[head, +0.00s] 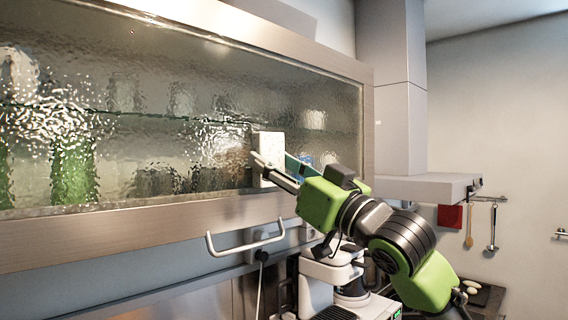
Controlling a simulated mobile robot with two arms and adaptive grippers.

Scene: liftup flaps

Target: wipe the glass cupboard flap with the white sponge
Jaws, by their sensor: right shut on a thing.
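The glass cupboard flap (180,100) fills the upper left of the head view, with textured glass in a metal frame (150,227). It looks shut, with a white handle (245,241) below its lower edge. The white sponge (267,152) is upright at the lower right part of the glass. My right gripper (278,172) is shut on the sponge and holds it at the pane; I cannot tell whether the sponge presses on the glass. My left gripper is not in view.
A white kitchen machine (328,275) stands below the flap, under my right arm. A range hood (425,187) juts out to the right of the cupboard. Utensils and a red cloth (450,217) hang on the right wall. The glass left of the sponge is unobstructed.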

